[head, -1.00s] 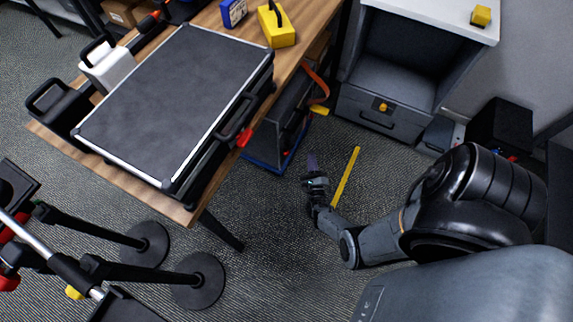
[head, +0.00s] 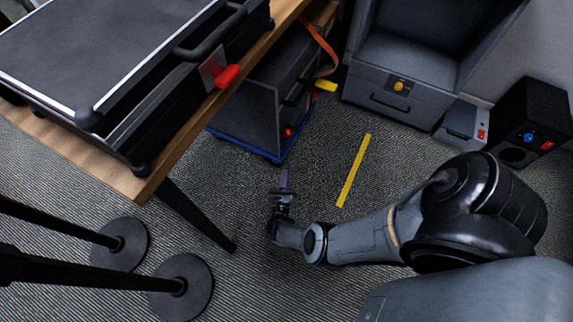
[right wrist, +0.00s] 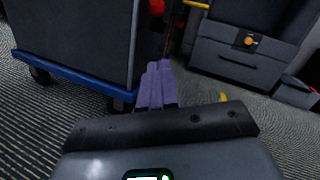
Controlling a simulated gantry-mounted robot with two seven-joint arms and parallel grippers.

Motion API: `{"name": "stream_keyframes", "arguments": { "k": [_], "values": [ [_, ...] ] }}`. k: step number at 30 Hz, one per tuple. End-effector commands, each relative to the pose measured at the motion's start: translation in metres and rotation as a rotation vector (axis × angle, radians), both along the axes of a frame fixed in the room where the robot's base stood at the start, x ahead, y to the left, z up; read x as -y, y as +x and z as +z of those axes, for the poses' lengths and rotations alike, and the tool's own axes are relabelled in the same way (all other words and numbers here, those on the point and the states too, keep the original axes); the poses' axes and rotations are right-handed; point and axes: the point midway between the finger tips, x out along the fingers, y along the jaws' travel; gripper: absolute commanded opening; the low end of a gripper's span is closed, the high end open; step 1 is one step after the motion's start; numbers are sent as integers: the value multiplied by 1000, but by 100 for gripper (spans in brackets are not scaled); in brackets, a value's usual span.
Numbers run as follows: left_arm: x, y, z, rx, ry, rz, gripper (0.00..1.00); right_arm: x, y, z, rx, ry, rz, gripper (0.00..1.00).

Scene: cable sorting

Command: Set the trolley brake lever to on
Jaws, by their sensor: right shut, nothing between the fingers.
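The trolley, with a blue base (head: 247,147) and dark grey sides (head: 246,110), stands on the floor under the wooden table. In the right wrist view its blue base (right wrist: 75,78) and black castors (right wrist: 40,75) show at the left. A small red part (head: 288,131) sits low on its right end; it is blurred, and I cannot tell if this is the brake lever or how it is set. My right gripper (head: 284,178) is shut and empty, low over the carpet in front of the trolley. Its purple fingers (right wrist: 158,68) point towards the trolley's end, apart from the red part. My left gripper is out of view.
The wooden table (head: 165,165) with a large black case (head: 110,60) overhangs the trolley. A yellow floor strip (head: 354,170) lies right of my gripper. A grey drawer cabinet (head: 395,95) stands behind. Black posts on round bases (head: 182,285) stand at the left.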

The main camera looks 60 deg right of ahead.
Motion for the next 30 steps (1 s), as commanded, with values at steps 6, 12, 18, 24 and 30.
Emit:
{"name": "stream_keyframes", "arguments": {
  "k": [6, 12, 18, 24, 30],
  "values": [
    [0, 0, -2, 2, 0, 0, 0, 31, 13, 5, 2, -4, 0, 0],
    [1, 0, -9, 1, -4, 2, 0, 67, 27, 9, 1, -6, -1, 0],
    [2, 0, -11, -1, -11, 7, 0, 90, 40, 20, 0, -4, 1, 0],
    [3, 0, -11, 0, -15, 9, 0, 99, 48, 34, -1, -3, 1, 0],
    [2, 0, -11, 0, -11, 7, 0, 103, 53, 40, 0, -2, 1, 0]
  ]
}}
